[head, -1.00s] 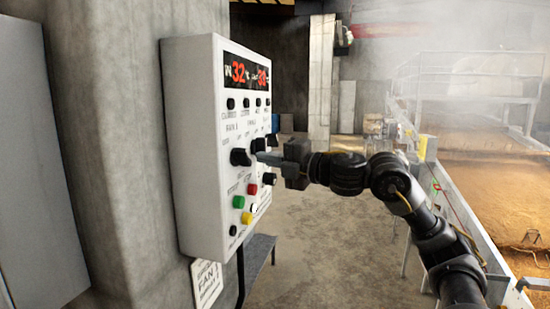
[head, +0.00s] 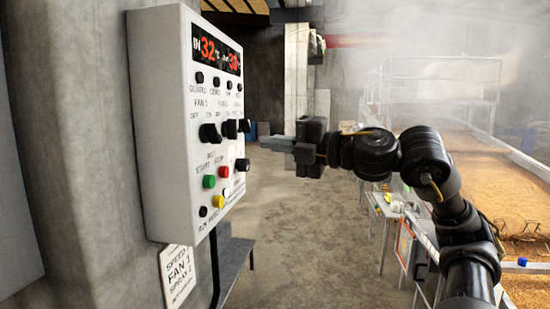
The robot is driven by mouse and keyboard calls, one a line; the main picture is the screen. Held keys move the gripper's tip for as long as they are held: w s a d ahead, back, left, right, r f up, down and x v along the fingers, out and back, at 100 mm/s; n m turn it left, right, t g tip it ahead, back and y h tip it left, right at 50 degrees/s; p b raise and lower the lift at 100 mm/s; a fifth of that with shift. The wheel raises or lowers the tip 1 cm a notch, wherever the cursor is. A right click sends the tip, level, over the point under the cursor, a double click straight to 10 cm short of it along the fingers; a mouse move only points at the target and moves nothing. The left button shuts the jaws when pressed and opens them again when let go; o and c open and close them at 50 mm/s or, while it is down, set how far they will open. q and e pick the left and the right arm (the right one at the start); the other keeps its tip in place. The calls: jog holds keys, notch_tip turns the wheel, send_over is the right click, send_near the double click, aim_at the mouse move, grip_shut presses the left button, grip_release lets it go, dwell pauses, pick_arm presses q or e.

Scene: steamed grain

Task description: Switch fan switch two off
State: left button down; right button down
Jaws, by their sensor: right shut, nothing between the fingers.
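The white control panel (head: 165,130) is on the concrete wall at the left, with a red digital display at its top. A row of black rotary knobs crosses its middle. The large left knob (head: 210,133) sits under a "FAN 1" label; a second knob (head: 231,128) is just right of it, under a label too small to read surely. Which way the second knob points is hard to tell. My right gripper (head: 268,143) is shut and empty, pointing left at knob height. A gap shows between its fingertips and the knobs. My left gripper is out of view.
Green, red and yellow buttons (head: 209,182) sit below the knobs, and a paper sign (head: 178,275) hangs under the panel. A grey bench (head: 238,255) stands below. A steaming grain bed (head: 480,165) lies at the right. Bare floor is open between.

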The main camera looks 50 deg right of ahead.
jog(key=shift+s+d, duration=0.15)
jog(key=shift+d, duration=0.05)
jog(key=shift+a, duration=0.1)
jog(key=shift+s+r+m+g+p, duration=0.15)
jog(key=shift+m+p, duration=0.1)
jog(key=shift+m, duration=0.35)
jog(key=shift+r+m+g+p, duration=0.1)
jog(key=shift+m+g+p, duration=0.1)
jog(key=shift+m, duration=0.4)
jog(key=shift+a, duration=0.1)
